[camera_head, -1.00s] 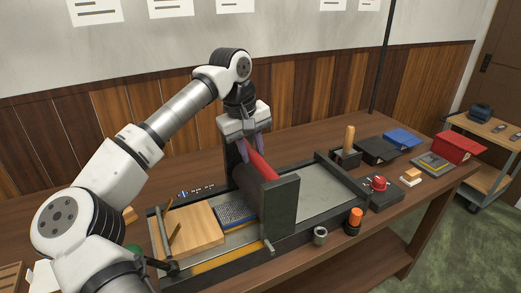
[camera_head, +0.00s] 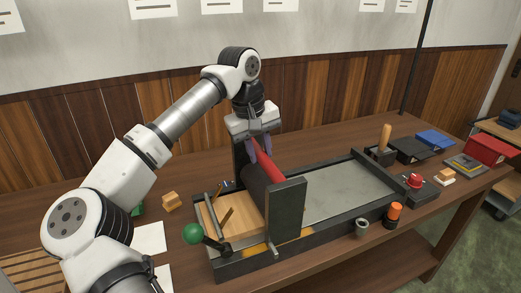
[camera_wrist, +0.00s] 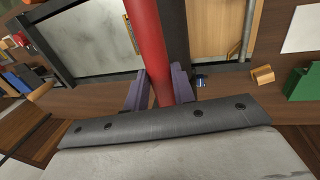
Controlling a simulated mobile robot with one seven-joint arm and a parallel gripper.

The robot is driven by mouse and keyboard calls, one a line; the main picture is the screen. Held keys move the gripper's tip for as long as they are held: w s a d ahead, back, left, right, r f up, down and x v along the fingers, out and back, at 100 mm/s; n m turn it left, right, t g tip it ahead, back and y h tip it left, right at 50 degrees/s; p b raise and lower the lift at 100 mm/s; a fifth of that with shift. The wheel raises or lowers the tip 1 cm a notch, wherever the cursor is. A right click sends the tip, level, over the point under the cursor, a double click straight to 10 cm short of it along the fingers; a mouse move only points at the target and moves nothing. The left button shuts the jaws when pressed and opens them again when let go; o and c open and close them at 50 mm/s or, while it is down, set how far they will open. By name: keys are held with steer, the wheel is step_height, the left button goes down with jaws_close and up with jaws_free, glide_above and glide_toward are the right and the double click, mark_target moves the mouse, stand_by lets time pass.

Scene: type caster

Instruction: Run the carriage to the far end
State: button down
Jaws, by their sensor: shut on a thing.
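The carriage (camera_head: 287,215) is a dark upright frame with a dark roller and a red bar (camera_head: 270,162) along its top. It stands across a long dark-framed bed (camera_head: 340,192), towards the bed's left end, beside a light wooden block (camera_head: 214,222). My gripper (camera_head: 258,147) comes down from above and is shut on the red bar. In the wrist view the bar (camera_wrist: 145,28) runs between the two purple-grey fingers of my gripper (camera_wrist: 160,90). The grey bed plate right of the carriage is bare. The part of the bed under the carriage is hidden.
A green ball-ended lever (camera_head: 193,234) stands at the bed's near left corner. A grey cup (camera_head: 362,228) and an orange-topped cylinder (camera_head: 394,214) stand at its front edge. A red button box (camera_head: 415,183), wooden-handled tool (camera_head: 384,140) and trays (camera_head: 410,149) lie right of it.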

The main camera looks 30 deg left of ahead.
steer(key=shift+s+a, duration=0.15)
steer(key=shift+a, duration=0.05)
steer(key=c, duration=1.2)
jaws_free()
steer(key=shift+s+a, duration=0.1)
steer(key=shift+s, duration=0.05)
steer(key=shift+o, duration=0.2)
steer(key=shift+r, duration=0.1)
step_height(320, 180, up, 13)
steer(key=s+a+b, duration=0.1)
steer(key=s, duration=0.1)
steer(key=shift+a+r, duration=0.2)
steer(key=shift+a, duration=0.05)
steer(key=shift+f, duration=0.1)
